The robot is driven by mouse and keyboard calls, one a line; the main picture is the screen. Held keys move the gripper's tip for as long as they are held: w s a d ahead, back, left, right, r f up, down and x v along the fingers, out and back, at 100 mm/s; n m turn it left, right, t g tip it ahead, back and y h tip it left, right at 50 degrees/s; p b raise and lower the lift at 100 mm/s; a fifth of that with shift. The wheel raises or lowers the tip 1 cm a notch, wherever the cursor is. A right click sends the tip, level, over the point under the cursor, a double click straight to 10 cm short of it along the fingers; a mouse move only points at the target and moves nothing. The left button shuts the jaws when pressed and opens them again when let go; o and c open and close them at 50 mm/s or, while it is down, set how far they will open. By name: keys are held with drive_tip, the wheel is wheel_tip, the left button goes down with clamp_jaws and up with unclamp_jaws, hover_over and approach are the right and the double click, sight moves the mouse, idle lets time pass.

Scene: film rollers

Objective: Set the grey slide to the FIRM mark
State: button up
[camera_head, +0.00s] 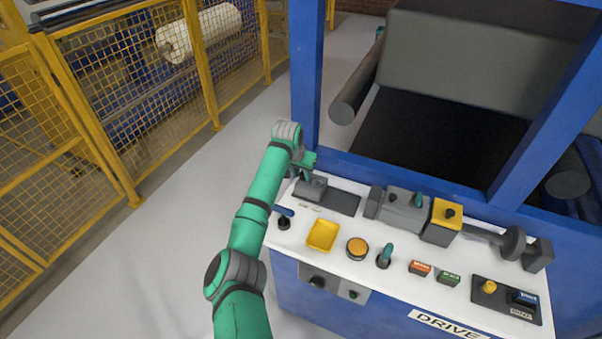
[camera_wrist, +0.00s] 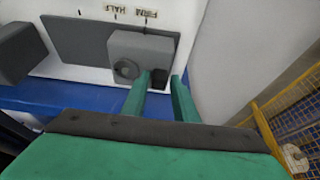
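The grey slide (camera_wrist: 140,48) is a block with a round boss on its face. It sits at one end of a dark plate (camera_wrist: 75,40), beside the FIRM label (camera_wrist: 147,14); the HALF label (camera_wrist: 115,9) is further along. Exact alignment with the FIRM tick is hard to tell. The slide (camera_head: 313,188) also shows at the left end of the plate in the head view. My gripper (camera_wrist: 160,76) has its two green fingers apart. One fingertip overlaps the slide's face in view, the other lies past its edge. Contact cannot be told.
A second grey block (camera_head: 404,208) stands right of the plate. A blue post (camera_head: 306,80) rises close behind my gripper.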

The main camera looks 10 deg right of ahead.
drive_tip(key=shift+r, duration=0.1)
drive_tip(key=v, duration=1)
drive_tip(key=shift+r, duration=0.35)
